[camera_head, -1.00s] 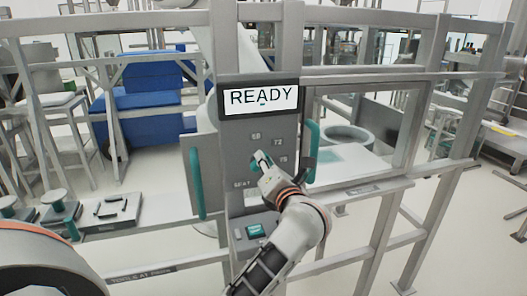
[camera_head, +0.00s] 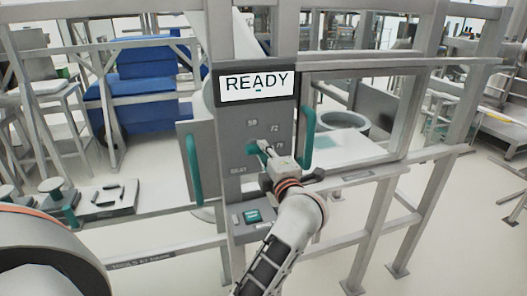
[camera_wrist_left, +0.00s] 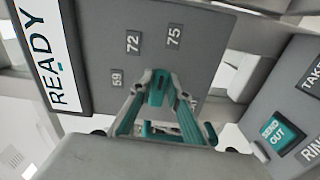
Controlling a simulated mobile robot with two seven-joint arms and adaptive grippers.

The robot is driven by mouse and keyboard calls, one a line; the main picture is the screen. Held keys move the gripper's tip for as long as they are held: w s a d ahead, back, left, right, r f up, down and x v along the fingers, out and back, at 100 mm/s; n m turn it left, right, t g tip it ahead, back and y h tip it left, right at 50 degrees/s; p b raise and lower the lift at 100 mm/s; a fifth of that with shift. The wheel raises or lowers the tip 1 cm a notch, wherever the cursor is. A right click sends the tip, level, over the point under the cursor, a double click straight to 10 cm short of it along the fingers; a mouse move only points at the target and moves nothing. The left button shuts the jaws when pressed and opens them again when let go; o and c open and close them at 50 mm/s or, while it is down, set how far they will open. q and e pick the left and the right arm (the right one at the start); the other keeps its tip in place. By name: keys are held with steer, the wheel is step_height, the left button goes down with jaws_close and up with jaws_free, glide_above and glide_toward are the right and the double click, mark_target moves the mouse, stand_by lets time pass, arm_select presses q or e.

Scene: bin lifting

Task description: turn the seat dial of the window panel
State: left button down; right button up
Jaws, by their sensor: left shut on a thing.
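The seat dial is a small teal knob (camera_wrist_left: 157,92) on the grey face of the window panel (camera_head: 236,130); its number labels 59, 72 and 75 show in the left wrist view, and another is partly hidden by a finger. My left gripper (camera_head: 262,147) is at the panel face, beside the SEAT label. In the left wrist view its two teal-padded fingers (camera_wrist_left: 160,82) close on the dial from both sides. The fingers hide part of the dial, and I cannot read its pointer. My right gripper is not in view.
A screen reading READY (camera_head: 255,82) sits above the dial. Teal handles stand left (camera_head: 194,168) and right (camera_head: 308,136) of the panel. A teal SEND OUT button (camera_head: 252,216) is below. A bench with tools (camera_head: 108,200) is at left, and frame posts stand at right.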

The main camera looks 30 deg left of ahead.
arm_select(q)
steer(key=shift+f+m, duration=0.15)
steer(key=shift+m, duration=0.45)
steer(key=c, duration=1.9)
jaws_free()
